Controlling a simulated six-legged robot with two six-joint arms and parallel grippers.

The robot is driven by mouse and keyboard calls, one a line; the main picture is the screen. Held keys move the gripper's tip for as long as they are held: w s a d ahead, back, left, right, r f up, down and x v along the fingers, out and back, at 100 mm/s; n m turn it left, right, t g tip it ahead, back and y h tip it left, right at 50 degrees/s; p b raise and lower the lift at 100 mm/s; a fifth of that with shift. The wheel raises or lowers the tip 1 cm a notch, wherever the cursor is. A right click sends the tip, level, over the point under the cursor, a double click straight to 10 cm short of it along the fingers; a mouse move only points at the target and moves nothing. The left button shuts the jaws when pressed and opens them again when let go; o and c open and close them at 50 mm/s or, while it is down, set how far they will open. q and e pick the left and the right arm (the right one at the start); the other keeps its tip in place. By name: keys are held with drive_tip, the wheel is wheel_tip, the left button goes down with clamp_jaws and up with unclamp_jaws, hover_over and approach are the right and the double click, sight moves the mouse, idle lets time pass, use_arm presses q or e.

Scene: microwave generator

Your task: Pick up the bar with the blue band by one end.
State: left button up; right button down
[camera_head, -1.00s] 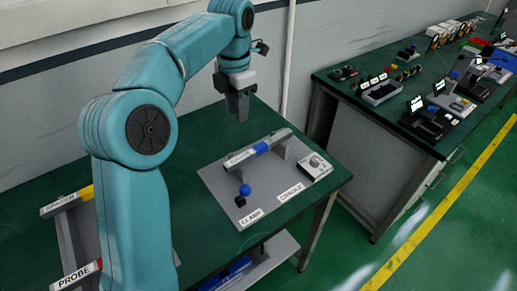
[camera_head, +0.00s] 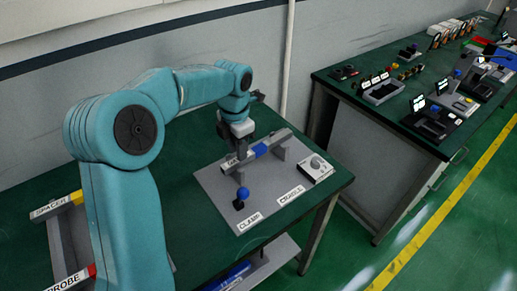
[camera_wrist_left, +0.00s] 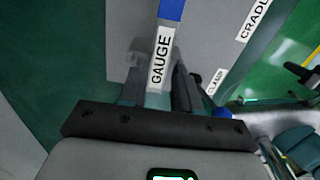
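The bar with the blue band (camera_head: 261,151) is grey, labelled GAUGE, and lies across supports on the grey plate (camera_head: 216,189). In the left wrist view its blue band (camera_wrist_left: 171,9) is at the top and its labelled end (camera_wrist_left: 160,60) points toward me. My left gripper (camera_head: 242,152) is down at the bar's left end, away from the band. In the left wrist view its fingers (camera_wrist_left: 160,78) stand either side of the labelled end; the left finger is blurred, and firm contact is not clear. My right gripper is not in view.
A blue-knobbed clamp (camera_head: 242,195) stands on the plate in front of the bar. A grey box with a knob (camera_head: 316,169) is to the right. SPACER (camera_head: 60,206) and PROBE (camera_head: 75,279) bars lie at the left. A second bench (camera_head: 375,130) holds several devices.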

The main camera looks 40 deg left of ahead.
use_arm(q)
drive_tip(key=f, duration=0.2)
drive_tip(key=shift+w+f, duration=0.2)
drive_tip(key=shift+f, duration=0.2)
drive_tip(key=shift+s+f, duration=0.15)
drive_tip(key=shift+s, duration=0.1)
drive_tip(key=shift+w+f, duration=0.1)
drive_tip(key=shift+w, duration=0.1)
drive_tip(key=shift+c, duration=1.2)
clamp_jaws()
drive_tip(key=shift+s, duration=0.1)
